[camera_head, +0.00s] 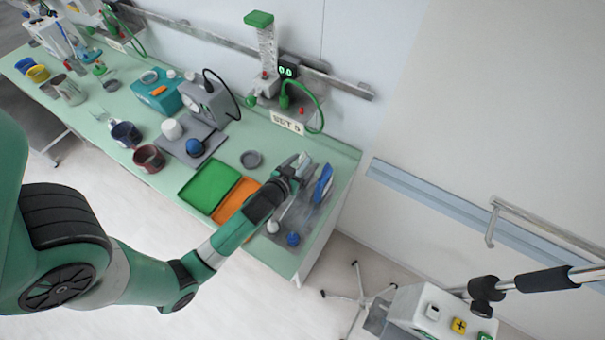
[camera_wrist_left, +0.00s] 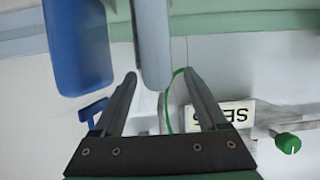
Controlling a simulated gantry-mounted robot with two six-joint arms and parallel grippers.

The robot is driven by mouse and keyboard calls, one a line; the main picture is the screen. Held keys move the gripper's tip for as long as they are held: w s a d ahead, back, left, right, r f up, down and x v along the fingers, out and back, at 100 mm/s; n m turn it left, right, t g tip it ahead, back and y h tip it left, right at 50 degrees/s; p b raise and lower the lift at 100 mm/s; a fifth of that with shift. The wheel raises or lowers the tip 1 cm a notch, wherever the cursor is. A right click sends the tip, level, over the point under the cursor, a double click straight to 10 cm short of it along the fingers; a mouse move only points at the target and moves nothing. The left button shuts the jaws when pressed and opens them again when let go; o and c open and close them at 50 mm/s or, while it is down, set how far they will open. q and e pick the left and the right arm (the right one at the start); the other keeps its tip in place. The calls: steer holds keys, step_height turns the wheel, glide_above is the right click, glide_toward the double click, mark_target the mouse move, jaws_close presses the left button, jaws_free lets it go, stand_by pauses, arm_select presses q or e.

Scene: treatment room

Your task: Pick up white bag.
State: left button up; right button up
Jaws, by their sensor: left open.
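A pale object that looks like the white bag (camera_head: 304,163) stands near the right end of the green table, at my left gripper (camera_head: 296,168). In the left wrist view the pale grey-white bag (camera_wrist_left: 153,45) hangs down from the top of the picture, with its lower end between the two fingertips of my left gripper (camera_wrist_left: 159,75). The fingers are apart, with a gap on the bag's right side; I cannot tell whether the left finger touches it. A blue bag-like object (camera_head: 323,183) is right beside it, and also shows at the left in the wrist view (camera_wrist_left: 78,45).
Green (camera_head: 209,186) and orange (camera_head: 236,200) trays lie left of the gripper. A blue ball-like item (camera_head: 293,239) sits near the front edge. A grey dish (camera_head: 251,159) and wall-rail equipment (camera_head: 265,60) are behind. A wheeled stand is at lower right.

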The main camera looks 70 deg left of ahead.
arm_select(q)
steer(key=x, duration=0.2)
steer(key=shift+w+a+f, duration=0.1)
steer(key=shift+w+a, duration=0.1)
steer(key=shift+w, duration=0.05)
steer(key=shift+c, duration=0.3)
jaws_close()
stand_by(0.9)
